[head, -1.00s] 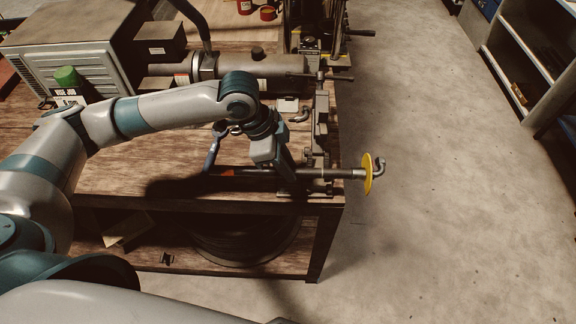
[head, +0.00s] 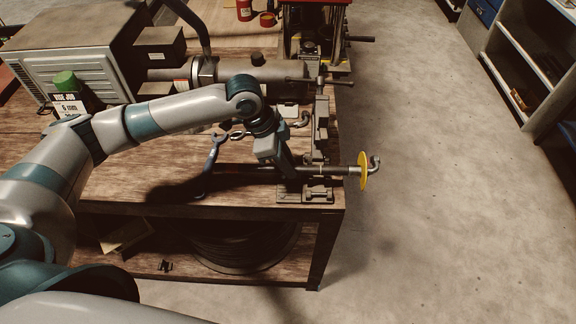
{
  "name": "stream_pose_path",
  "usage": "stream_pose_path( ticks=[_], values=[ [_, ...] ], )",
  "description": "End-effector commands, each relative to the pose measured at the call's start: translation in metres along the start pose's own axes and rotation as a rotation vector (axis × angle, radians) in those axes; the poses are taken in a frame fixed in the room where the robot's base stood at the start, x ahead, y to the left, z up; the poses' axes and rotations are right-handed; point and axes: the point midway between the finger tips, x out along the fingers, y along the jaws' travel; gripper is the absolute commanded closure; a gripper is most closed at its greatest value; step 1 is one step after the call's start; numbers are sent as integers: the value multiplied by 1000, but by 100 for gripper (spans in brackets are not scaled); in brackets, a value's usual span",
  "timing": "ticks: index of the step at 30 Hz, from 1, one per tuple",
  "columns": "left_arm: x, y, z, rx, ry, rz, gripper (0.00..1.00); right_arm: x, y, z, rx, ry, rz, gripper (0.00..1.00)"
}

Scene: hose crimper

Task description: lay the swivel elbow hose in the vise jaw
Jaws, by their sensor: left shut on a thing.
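The swivel elbow hose (head: 340,171) is a dark, roughly level length with a yellow disc (head: 364,171) and a bent metal elbow (head: 375,163) at its right end. The elbow end sticks out past the table's right edge. My left gripper (head: 287,171) is shut on the hose, left of the disc, and hides part of it. The grey vise (head: 320,131) stands at the table's right edge, its base (head: 306,194) in front. The hose crosses the vise just above its base; I cannot tell whether it touches the jaw. My right gripper is out of view.
A small metal elbow (head: 301,120) lies behind. A large grey cylinder machine (head: 270,68) and a grey vented box (head: 85,55) stand further back. Floor right of the table is clear.

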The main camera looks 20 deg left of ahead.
Motion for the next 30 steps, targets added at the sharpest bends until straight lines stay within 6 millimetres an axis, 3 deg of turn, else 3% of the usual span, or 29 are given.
stream_pose_path(
  ticks=[16, 30],
  values=[
    [19, -28, 7, -1, 2, -2, 100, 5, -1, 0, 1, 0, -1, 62],
    [30, -27, 11, 0, 2, -2, 100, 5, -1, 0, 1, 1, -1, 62]
  ],
)
